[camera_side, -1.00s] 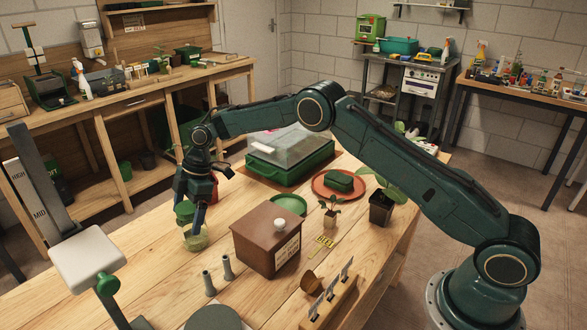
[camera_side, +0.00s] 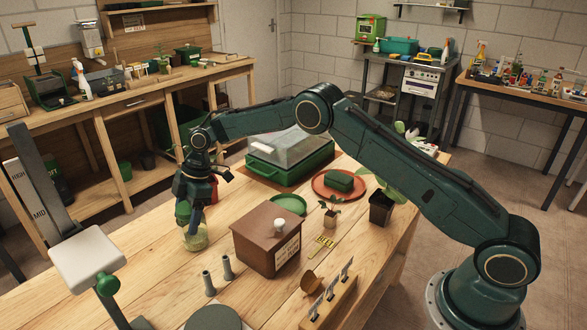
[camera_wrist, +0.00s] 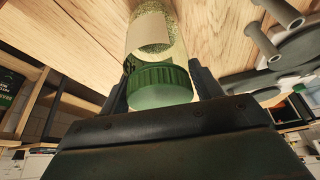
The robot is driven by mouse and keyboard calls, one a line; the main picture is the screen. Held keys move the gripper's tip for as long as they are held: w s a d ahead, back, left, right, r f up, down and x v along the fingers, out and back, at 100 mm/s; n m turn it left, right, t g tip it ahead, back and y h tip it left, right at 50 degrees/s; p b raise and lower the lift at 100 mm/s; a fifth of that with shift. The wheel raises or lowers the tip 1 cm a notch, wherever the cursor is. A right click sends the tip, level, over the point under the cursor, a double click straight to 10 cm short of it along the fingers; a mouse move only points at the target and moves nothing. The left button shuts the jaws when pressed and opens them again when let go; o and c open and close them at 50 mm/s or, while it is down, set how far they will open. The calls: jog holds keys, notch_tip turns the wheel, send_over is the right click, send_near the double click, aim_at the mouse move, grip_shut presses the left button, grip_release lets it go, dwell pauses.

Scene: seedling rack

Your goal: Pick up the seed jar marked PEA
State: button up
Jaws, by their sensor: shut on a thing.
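A glass seed jar (camera_side: 196,238) with a green lid and greenish contents stands upright on the wooden table, left of the brown box. My gripper (camera_side: 190,217) reaches down over it and is shut on its lid. In the wrist view the ribbed green lid (camera_wrist: 160,84) sits between the two fingers of my gripper (camera_wrist: 158,92). A pale blank-looking patch shows on the jar's glass (camera_wrist: 153,35); no marking can be read, so I cannot tell whether it says PEA.
A brown box (camera_side: 262,248) with a white knob stands just right of the jar. Two grey tubes (camera_side: 217,275) stand in front. A grey post with a white plate (camera_side: 88,258) is at the left. A clear-lidded green tray (camera_side: 289,163) lies behind.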

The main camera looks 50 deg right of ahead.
jog(key=shift+r, duration=0.2)
jog(key=shift+r, duration=4.85)
jog(key=shift+d, duration=0.1)
